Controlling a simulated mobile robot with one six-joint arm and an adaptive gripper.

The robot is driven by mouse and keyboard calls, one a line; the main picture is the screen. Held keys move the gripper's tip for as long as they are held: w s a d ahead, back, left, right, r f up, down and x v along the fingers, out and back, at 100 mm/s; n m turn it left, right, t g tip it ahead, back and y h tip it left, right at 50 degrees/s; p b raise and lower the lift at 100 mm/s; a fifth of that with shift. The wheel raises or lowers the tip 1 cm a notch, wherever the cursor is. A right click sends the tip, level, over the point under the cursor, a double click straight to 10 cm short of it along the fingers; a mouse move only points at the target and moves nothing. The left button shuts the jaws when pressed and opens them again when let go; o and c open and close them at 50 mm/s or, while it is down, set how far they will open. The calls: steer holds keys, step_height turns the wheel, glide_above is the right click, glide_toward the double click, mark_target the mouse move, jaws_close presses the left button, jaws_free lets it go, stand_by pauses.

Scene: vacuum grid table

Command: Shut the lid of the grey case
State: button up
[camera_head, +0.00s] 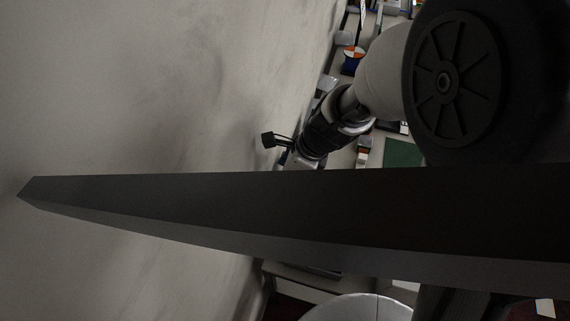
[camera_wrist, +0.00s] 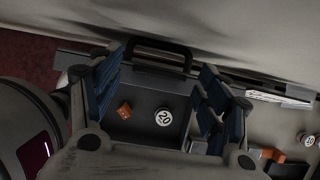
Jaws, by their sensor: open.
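The grey case (camera_wrist: 145,92) is in the middle of the wrist view, with a dark carrying handle (camera_wrist: 160,50) at its far edge. I cannot make out the lid's position clearly. My gripper (camera_wrist: 163,62) is open over the case, its blue-padded fingers apart with nothing held between them. Whether a finger touches the case is unclear. In the head view my arm reaches toward the wall; the fingers and case cannot be made out there.
A pale wall (camera_head: 150,90) rises close behind the case. To the right in the wrist view are white papers (camera_wrist: 275,95), another numbered disc (camera_wrist: 308,138) and an orange block (camera_wrist: 272,155). A dark red floor (camera_wrist: 28,50) shows at left. A dark bar crosses the head view.

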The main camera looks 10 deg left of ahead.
steer(key=shift+f, duration=0.2)
steer(key=shift+s, duration=0.1)
steer(key=c, duration=1.5)
steer(key=shift+d+f+y+b, duration=0.1)
steer(key=shift+d+y+b, duration=0.45)
steer(key=shift+b, duration=0.6)
steer(key=shift+s+d+f+t+y+b, duration=0.1)
steer(key=shift+s+d+f+y+b, duration=0.15)
steer(key=shift+d+f+y+b, duration=2.4)
steer(key=shift+s+d+f+t+y+b, duration=0.1)
steer(key=shift+s+d+f+b, duration=0.35)
steer(key=shift+d+b, duration=2.45)
steer(key=shift+s+d+f+t+y+b, duration=0.1)
steer(key=shift+d+f+y+b, duration=1)
steer(key=shift+d, duration=3.8)
steer(key=shift+f+p, duration=0.45)
steer(key=shift+f, duration=0.2)
